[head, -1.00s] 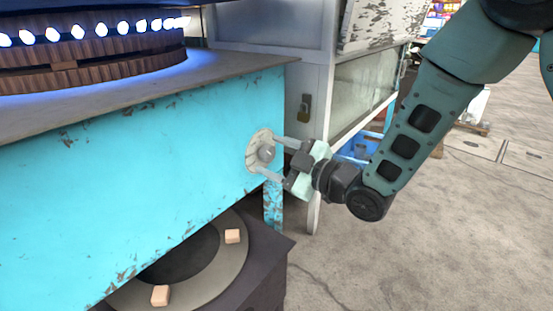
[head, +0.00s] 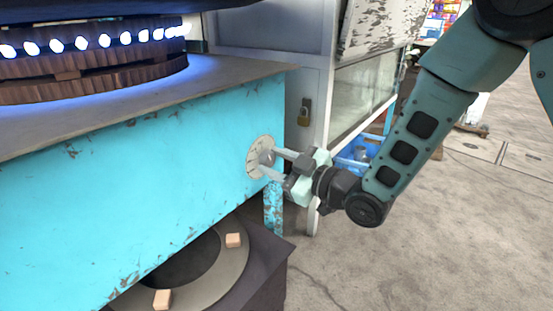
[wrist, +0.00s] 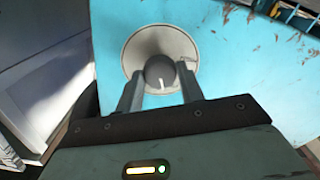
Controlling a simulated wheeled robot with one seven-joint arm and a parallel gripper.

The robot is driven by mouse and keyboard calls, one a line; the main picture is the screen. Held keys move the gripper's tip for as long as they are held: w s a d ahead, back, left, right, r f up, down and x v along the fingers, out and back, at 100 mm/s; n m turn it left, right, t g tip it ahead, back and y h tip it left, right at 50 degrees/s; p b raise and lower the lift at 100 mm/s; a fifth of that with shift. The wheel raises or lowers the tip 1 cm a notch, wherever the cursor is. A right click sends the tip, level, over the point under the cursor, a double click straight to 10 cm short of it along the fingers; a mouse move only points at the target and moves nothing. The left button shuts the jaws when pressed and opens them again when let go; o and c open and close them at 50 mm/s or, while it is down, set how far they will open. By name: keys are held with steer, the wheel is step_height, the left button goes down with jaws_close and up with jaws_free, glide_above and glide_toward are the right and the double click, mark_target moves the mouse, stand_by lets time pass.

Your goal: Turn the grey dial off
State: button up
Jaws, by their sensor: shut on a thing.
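The grey dial (wrist: 160,72) is a round dark knob with a white mark, set on a pale round plate (wrist: 186,44) on the turquoise panel. In the head view the dial (head: 266,157) sits at the right end of the panel's front. My gripper (head: 270,163) reaches it from the right. In the wrist view my gripper (wrist: 160,88) has one finger on each side of the dial, shut on it. The white mark points down toward the gripper in that view. The finger tips partly cover the dial's sides.
The turquoise stove body (head: 170,190) has a grey top bearing a wooden ring (head: 100,77) with glowing blue-white lights. Below stands a dark base (head: 262,262) with small wooden blocks. A cabinet with a padlock (head: 304,112) stands behind. Open concrete floor lies to the right.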

steer(key=m+p, duration=0.3)
steer(key=m, duration=0.2)
stand_by(0.8)
steer(key=o, duration=1)
steer(key=p+v, duration=0.8)
steer(key=v, duration=0.9)
steer(key=shift+s+d+p, duration=0.2)
steer(key=shift+p, duration=0.2)
steer(key=shift+f, duration=0.1)
